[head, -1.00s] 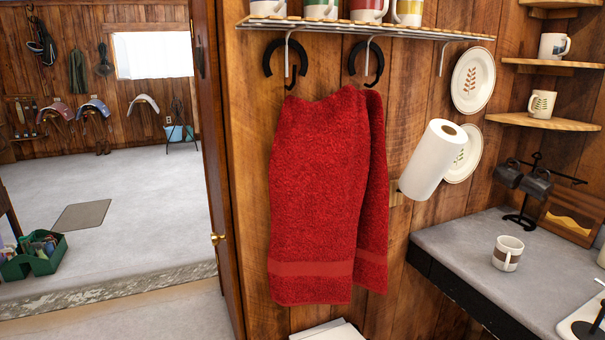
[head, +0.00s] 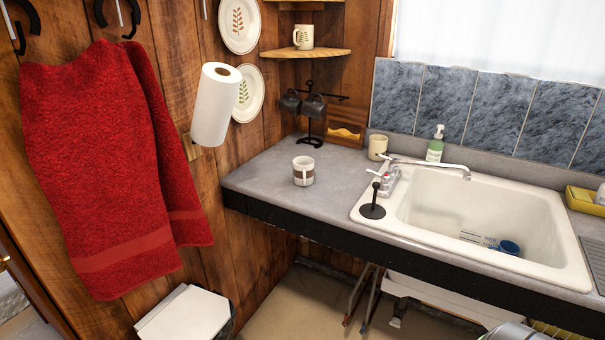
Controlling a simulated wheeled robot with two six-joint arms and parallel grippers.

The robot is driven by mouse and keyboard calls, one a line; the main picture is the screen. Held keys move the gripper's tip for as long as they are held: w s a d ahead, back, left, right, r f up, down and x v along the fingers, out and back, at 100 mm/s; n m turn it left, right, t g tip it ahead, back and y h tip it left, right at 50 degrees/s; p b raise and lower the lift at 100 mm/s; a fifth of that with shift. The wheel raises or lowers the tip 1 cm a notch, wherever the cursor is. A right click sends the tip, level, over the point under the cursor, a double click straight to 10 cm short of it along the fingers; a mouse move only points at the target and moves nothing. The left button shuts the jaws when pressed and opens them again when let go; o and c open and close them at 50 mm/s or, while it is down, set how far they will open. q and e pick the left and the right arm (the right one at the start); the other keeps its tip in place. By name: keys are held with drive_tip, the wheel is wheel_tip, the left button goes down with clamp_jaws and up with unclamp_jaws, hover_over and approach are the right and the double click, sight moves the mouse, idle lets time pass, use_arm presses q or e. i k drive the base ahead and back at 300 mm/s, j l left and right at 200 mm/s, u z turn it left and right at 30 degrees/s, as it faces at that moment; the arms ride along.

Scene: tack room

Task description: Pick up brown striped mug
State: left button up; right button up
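A white mug with a brown striped band (head: 303,171) stands upright on the grey countertop (head: 256,183), left of the sink. Its handle side faces roughly toward me. Nothing touches it.
A white sink (head: 480,205) with a faucet (head: 440,166) and a black stopper (head: 373,208) lies right of the mug. A cream cup (head: 377,147) and a soap bottle (head: 435,145) stand behind. A dark mug rack (head: 311,128) is at the back corner. A red towel (head: 110,165) and paper towel roll (head: 215,104) hang left.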

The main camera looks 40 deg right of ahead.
sight(304, 174)
drive_tip(key=l+z, duration=0.15)
drive_tip(key=z, duration=0.2)
drive_tip(key=i+l+z, duration=0.15)
drive_tip(key=z, duration=0.2)
drive_tip(key=i+l+z, duration=0.1)
drive_tip(key=z, duration=0.3)
